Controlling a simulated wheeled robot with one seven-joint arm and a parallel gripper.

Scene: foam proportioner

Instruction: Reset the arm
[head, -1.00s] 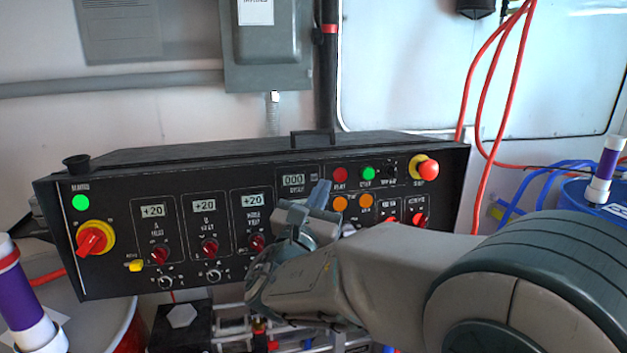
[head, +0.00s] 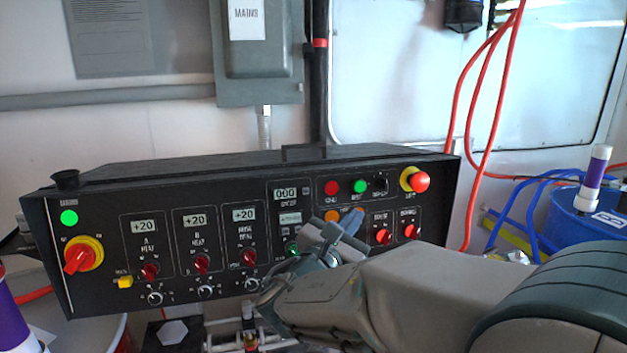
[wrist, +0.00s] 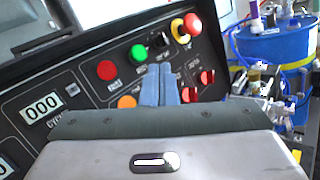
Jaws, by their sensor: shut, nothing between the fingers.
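My gripper (head: 342,222) is in front of the right half of the black control panel (head: 110,288). In the wrist view its two blue-grey fingers (wrist: 158,84) are together and empty, pointing at the panel below the green button (wrist: 138,53). I cannot tell whether the fingertips touch the panel. My gripper and forearm hide part of the panel's lower right, including part of the orange buttons (head: 331,216). The green lamp (head: 69,217) at the panel's left is lit. Displays (head: 144,226) read +20, and the counter (head: 285,194) reads 000.
A red-and-yellow rotary switch (head: 77,258) is at the panel's left end and a red stop button (head: 420,181) at its upper right. Orange hoses (head: 480,90) hang behind. A blue drum (head: 597,208) stands at right.

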